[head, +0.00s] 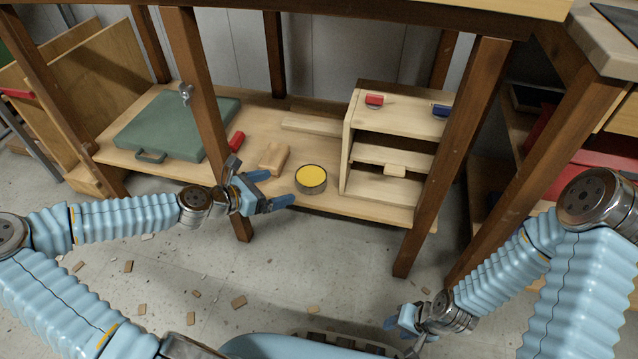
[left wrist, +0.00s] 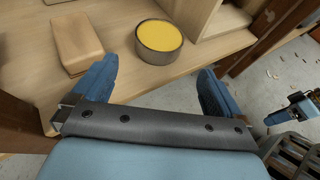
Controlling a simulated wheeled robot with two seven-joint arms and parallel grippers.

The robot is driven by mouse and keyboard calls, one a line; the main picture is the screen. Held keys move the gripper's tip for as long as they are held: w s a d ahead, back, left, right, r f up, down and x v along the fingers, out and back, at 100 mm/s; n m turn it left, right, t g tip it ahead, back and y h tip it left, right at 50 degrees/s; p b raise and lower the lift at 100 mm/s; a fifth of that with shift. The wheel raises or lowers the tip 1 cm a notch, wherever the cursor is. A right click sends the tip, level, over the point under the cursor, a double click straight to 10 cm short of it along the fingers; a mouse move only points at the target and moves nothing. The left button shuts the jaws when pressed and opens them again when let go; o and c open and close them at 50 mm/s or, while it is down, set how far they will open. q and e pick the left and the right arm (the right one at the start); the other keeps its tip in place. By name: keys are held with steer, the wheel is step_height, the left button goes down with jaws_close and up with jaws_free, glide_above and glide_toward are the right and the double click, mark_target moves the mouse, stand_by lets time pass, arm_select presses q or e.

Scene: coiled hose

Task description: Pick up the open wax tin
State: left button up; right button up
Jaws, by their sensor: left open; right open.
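The open wax tin (head: 311,179) is a round dark metal tin with yellow wax showing in it. It stands upright on the wooden lower shelf (head: 340,203), near the front edge. My left gripper (head: 280,188) is open, just left of the tin in the head view and apart from it. In the left wrist view the tin (left wrist: 159,38) lies beyond the fingertips, roughly between the two fingers' lines. My right gripper (head: 393,322) is low at the front right, far from the tin; its fingers look small and partly hidden there.
A wooden block (head: 273,158) lies left of the tin, with a red cylinder (head: 237,141) behind it. A wooden cubby (head: 349,150) stands close on the right. A green case (head: 170,125) lies at the left. Table legs (head: 196,85) frame the shelf. Wood scraps litter the floor.

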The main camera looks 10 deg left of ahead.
mark_target(307, 178)
arm_select(q)
steer(key=b+x, duration=0.1)
steer(key=x, duration=0.7)
steer(key=shift+w+a+r+b, duration=0.1)
steer(key=shift+w+r+b, duration=0.05)
steer(key=shift+b, duration=0.2)
steer(key=b+x, duration=0.1)
steer(key=x, duration=0.3)
steer(key=shift+d+b, duration=0.3)
steer(key=shift+w+d+f, duration=0.25)
steer(key=shift+w, duration=0.2)
steer(key=c, duration=1.2)
